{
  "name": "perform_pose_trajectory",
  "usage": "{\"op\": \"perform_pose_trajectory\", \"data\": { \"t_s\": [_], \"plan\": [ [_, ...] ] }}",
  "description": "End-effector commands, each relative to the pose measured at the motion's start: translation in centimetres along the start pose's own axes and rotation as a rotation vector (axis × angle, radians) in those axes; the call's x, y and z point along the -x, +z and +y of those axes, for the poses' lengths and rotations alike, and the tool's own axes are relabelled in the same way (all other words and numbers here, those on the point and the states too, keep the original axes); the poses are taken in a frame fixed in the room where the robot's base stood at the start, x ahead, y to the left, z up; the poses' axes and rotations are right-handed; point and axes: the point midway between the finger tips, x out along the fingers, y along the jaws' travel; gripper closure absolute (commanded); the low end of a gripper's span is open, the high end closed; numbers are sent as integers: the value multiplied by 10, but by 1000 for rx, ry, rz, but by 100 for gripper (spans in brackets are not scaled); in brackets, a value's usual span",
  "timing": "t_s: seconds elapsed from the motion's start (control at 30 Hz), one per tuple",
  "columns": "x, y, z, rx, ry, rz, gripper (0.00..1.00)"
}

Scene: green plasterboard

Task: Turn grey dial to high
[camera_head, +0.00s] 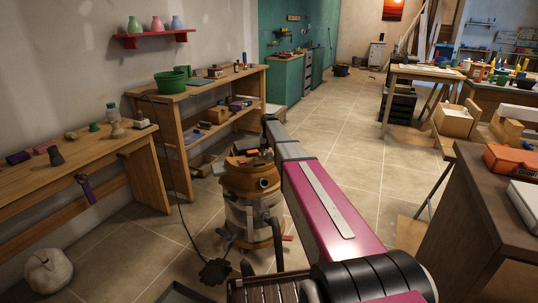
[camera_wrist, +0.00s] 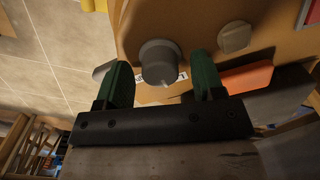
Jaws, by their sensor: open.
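The grey dial (camera_wrist: 160,58) is a round knob on the orange-brown top of a canister vacuum, in the wrist view. A small pale pointer shows on its lower edge, beside a white label (camera_wrist: 182,76) whose text I cannot read. My gripper (camera_wrist: 162,72) is open, with one green finger on the left of the dial and one on the right. Gaps show between the fingers and the dial. In the head view, the vacuum (camera_head: 250,182) stands on the floor below the end of my arm; the dial is not clearly visible there.
A second, squarish grey knob (camera_wrist: 235,37) and an orange part (camera_wrist: 248,78) lie close to the right finger. Workbenches (camera_head: 150,160) stand along the left wall. A dark-topped counter (camera_head: 485,200) is at the right. Open tiled floor (camera_head: 335,135) lies beyond the vacuum.

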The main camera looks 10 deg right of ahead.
Motion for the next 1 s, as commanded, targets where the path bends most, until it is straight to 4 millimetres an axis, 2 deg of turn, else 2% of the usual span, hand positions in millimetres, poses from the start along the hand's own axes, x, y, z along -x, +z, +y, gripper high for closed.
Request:
{"op": "perform_pose_trajectory", "data": {
  "t_s": [0.37, 0.4, 0.47, 0.53, 1.0],
  "plan": [
    [-6, 0, 0, 0, 0, 1, 38],
    [-6, 0, 0, 0, 0, 1, 44],
    [-6, 0, 0, 0, 0, 1, 64],
    [-6, 0, 0, 0, 0, 1, 87],
    [-6, 0, 0, -77, 0, 0, 87]
  ]
}}
